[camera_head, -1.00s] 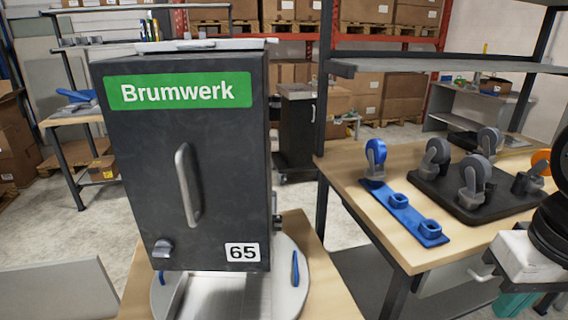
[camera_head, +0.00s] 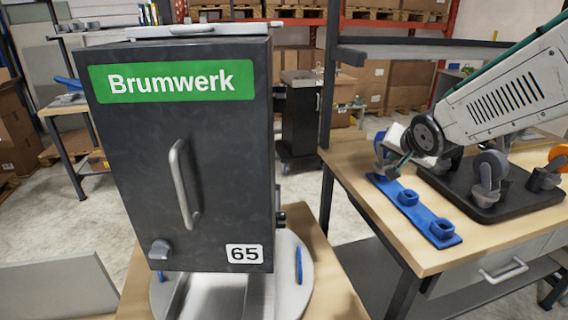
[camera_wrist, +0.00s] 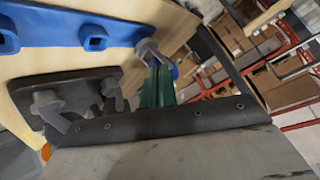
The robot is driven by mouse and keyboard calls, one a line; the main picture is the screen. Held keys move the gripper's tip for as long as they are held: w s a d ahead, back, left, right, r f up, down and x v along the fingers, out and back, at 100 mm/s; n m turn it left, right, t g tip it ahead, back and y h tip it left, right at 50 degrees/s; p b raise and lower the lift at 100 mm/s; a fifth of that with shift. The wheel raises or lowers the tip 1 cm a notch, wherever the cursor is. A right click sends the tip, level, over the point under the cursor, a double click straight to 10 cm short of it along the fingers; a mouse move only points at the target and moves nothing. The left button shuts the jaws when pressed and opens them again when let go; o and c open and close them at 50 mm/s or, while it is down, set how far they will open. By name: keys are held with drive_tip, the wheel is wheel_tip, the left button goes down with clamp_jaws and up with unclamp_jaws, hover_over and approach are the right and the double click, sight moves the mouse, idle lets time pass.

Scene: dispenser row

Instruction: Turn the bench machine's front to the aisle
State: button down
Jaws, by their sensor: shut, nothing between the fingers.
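The bench machine is a dark grey box (camera_head: 190,140) with a green "Brumwerk" label, a vertical metal handle (camera_head: 184,184), a small knob at lower left and a "65" plate. This face is turned toward the head camera. It stands on a round grey turntable (camera_head: 307,262) with blue grips (camera_head: 298,265) at its edge. My gripper (camera_head: 396,166) is to the right of the machine, above the neighbouring bench, apart from the machine. Its green fingers show together in the wrist view (camera_wrist: 158,86), shut and empty, near a caster wheel on the blue strip.
The right bench (camera_head: 345,160) carries a blue strip (camera_head: 415,208) with sockets, and a black tray (camera_head: 500,200) with several caster wheels. A dark post (camera_head: 330,90) and shelf stand between machine and arm. A grey panel (camera_head: 60,290) is at lower left.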

drive_tip(key=w+a+f+m+t+y, duration=0.1)
drive_tip(key=w+a+f+y, duration=0.1)
drive_tip(key=w+a+f, duration=0.3)
drive_tip(key=w+a+f+t+y, duration=0.1)
drive_tip(key=w+a+t+y, duration=0.15)
drive_tip(key=w, duration=0.35)
drive_tip(key=w+a+f+m+g+y, duration=0.1)
drive_tip(key=w+a+f+m+y, duration=0.15)
drive_tip(key=a+f+y, duration=0.6)
drive_tip(key=s+a+x, duration=0.2)
drive_tip(key=x, duration=1.1)
drive_tip(key=shift+r, duration=0.2)
drive_tip(key=shift+n, duration=0.25)
